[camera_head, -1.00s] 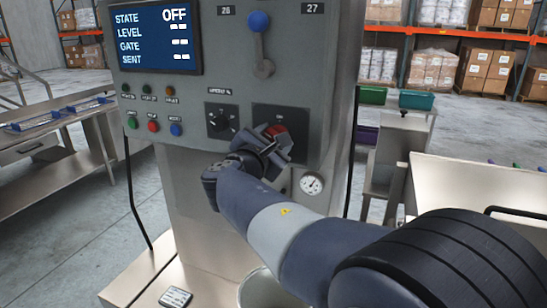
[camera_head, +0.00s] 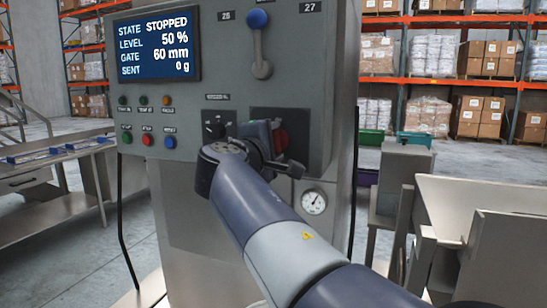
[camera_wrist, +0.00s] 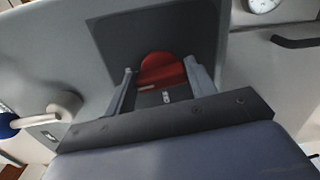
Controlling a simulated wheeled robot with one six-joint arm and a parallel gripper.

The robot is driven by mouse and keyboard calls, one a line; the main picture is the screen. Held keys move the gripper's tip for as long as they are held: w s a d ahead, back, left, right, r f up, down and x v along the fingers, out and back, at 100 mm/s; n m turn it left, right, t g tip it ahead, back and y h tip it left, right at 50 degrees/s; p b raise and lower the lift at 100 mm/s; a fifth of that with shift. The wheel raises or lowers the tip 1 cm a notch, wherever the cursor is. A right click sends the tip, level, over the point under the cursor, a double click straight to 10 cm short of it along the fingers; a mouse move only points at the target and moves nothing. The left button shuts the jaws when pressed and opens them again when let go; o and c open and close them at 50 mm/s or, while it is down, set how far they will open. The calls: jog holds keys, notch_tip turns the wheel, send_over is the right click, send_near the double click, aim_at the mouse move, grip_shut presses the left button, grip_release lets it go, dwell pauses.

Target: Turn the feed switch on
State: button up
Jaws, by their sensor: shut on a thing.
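The feed switch is a red rotary handle (camera_head: 281,138) on a dark plate at the lower right of the grey control cabinet. In the wrist view the red handle (camera_wrist: 163,70) sits between the two fingers of my gripper (camera_wrist: 165,76), which is shut on it. In the head view my gripper (camera_head: 273,143) is at the switch and hides part of it. The cabinet's display (camera_head: 155,45) reads STATE STOPPED, LEVEL 50 %, GATE 60 mm, SENT 0 g.
A blue-knobbed lever (camera_head: 259,20) is above the switch. A black knob (camera_head: 214,129) and several coloured buttons (camera_head: 148,140) are left of my gripper. A round gauge (camera_head: 314,201) is below right. Metal hoppers (camera_head: 480,205) stand at the right.

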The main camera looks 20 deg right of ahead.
jog(key=shift+f+m+b, duration=0.2)
jog(key=shift+m+b, duration=0.35)
jog(key=shift+m, duration=0.05)
jog(key=shift+r, duration=0.1)
jog(key=o, duration=1)
jog(key=shift+s, duration=0.1)
jog(key=v, duration=1)
jog(key=shift+s+a+b, duration=0.2)
jog(key=shift+a+b, duration=0.05)
jog(key=shift+b, duration=0.15)
jog(key=x, duration=1)
jog(key=shift+w+d+p, duration=0.3)
jog(key=shift+p, duration=0.1)
